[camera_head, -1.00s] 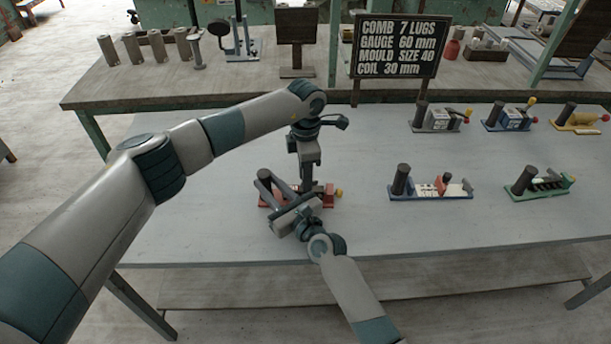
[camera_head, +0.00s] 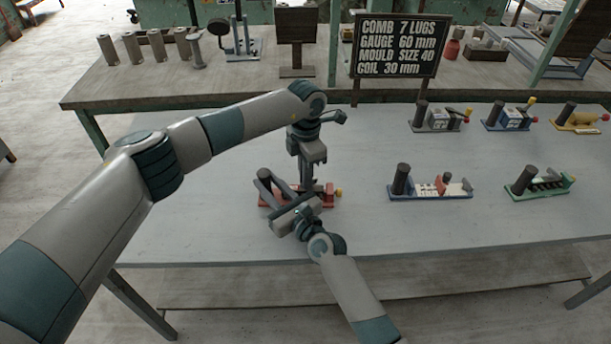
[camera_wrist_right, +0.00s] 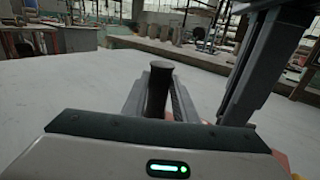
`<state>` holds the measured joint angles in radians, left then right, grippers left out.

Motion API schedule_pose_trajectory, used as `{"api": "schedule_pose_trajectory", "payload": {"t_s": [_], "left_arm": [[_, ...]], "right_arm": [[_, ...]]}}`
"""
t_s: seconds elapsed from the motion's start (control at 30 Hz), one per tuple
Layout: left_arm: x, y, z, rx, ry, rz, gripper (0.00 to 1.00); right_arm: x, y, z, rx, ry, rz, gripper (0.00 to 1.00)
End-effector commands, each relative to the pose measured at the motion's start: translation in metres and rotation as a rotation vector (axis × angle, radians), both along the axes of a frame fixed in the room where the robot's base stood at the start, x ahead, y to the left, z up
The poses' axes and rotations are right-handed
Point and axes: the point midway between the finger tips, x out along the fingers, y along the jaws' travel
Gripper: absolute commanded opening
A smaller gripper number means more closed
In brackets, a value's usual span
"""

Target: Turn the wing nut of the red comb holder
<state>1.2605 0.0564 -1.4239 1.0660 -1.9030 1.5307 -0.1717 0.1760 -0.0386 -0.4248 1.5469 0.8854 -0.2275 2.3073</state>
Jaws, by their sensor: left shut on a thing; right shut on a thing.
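The red comb holder (camera_head: 328,201) stands at the front of the grey table, partly covered by my grippers. My right gripper (camera_head: 268,184) comes in from below and is shut on the holder's dark upright handle (camera_head: 263,174). In the right wrist view the handle (camera_wrist_right: 157,88) stands between its two fingers. My left gripper (camera_head: 306,188) points straight down onto the holder, right of the handle, shut on a small part hidden by its fingers. The wing nut is not visible; I cannot make out its angle. The left gripper's fingers (camera_wrist_right: 250,70) also show in the right wrist view.
More comb holders stand to the right: a blue-based one (camera_head: 430,194), a green one (camera_head: 540,184), a grey one (camera_head: 440,118), another blue one (camera_head: 510,119) and a yellow one (camera_head: 580,120). A sign (camera_head: 395,46) stands behind. The table between is clear.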

Motion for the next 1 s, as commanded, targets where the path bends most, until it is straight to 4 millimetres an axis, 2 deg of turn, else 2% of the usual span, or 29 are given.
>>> {"api": "schedule_pose_trajectory", "payload": {"t_s": [0.2,0.53,0.6,0.63,1.0], "left_arm": [[-0.0008,-0.0004,0.001,0.0,-0.001,0.134,0.0],[-0.001,-0.0007,0.001,-0.001,0.0,0.15,0.0],[-0.001,-0.0009,0.001,-0.001,0.0,0.15,0.21],[-0.0011,-0.0008,0.0009,-0.001,0.0,0.15,0.26],[-0.0011,-0.0009,0.0023,-0.001,0.0,0.148,0.26]], "right_arm": [[-0.0001,0.0002,-0.0001,0.0,0.0,0.0,0.0],[0.0,-0.0001,-0.0002,0.0,0.0,0.0,0.0],[0.0,-0.0001,-0.0002,0.0,0.0,0.0,0.0],[0.0,-0.0001,-0.0003,-0.001,0.001,0.0,0.0],[0.0,-0.0001,-0.0002,0.0,0.0,0.0,0.0]]}}
